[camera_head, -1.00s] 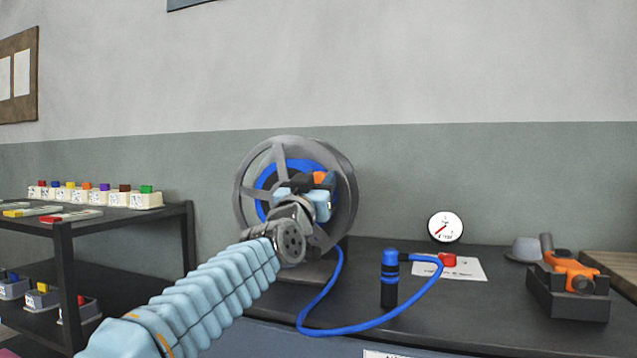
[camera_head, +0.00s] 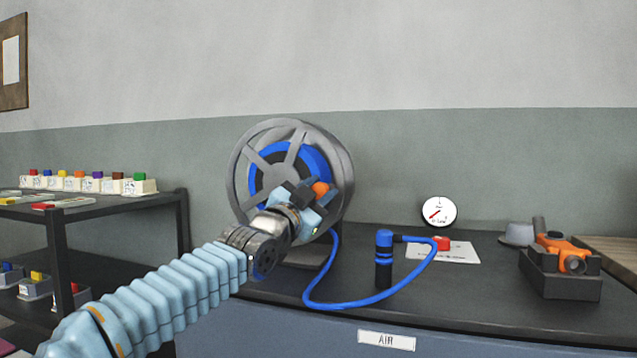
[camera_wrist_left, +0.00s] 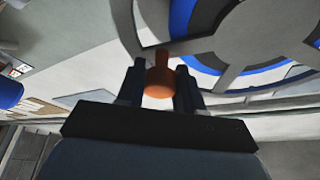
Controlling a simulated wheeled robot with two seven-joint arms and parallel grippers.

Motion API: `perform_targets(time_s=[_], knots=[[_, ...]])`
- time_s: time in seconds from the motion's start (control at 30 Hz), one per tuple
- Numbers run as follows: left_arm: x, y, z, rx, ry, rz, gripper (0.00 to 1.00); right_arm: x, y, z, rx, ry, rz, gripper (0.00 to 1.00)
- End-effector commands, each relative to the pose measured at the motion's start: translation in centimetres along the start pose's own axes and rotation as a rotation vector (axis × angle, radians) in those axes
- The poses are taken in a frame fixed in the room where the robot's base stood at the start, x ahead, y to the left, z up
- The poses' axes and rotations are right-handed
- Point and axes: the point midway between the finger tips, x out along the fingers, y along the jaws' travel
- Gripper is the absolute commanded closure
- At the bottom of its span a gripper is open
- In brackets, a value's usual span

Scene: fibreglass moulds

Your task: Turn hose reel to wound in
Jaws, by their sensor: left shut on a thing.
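The hose reel (camera_head: 256,137) is a grey spoked wheel with blue hose wound inside, standing at the left end of the dark bench. Its orange crank knob (camera_head: 321,188) is at the lower right of the wheel. My left gripper (camera_head: 308,190) is shut on this knob. In the left wrist view the orange knob (camera_wrist_left: 159,80) sits between the two dark fingers of my left gripper (camera_wrist_left: 160,85), with the reel's grey rim (camera_wrist_left: 128,35) beyond. The blue hose (camera_head: 350,304) runs from the reel's foot along the bench to a blue and black fitting (camera_head: 384,260). My right gripper is not in view.
A round gauge (camera_head: 438,211) is at the wall behind the bench. A white sheet (camera_head: 460,254) with a red piece lies on the bench. An orange tool (camera_head: 563,253) rests in a dark holder at right. A dark shelf (camera_head: 120,207) with small bins stands at left.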

Motion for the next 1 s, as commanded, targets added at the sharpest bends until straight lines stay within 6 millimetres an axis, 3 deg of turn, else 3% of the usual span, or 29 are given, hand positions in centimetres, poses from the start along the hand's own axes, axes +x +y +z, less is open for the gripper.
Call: perform_targets(time_s=[0.5,0.53,0.67,1.0], knots=[[-0.09,0.11,0.23,0.023,0.000,0.009,1.00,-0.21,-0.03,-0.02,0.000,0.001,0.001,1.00],[-0.09,0.11,0.23,0.023,0.000,0.009,0.61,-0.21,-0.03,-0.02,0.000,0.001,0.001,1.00],[-0.09,0.11,0.23,0.023,0.000,0.009,0.41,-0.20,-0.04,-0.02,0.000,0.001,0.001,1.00],[-0.37,0.13,0.27,0.023,0.000,0.009,0.39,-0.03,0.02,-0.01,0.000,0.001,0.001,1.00]])
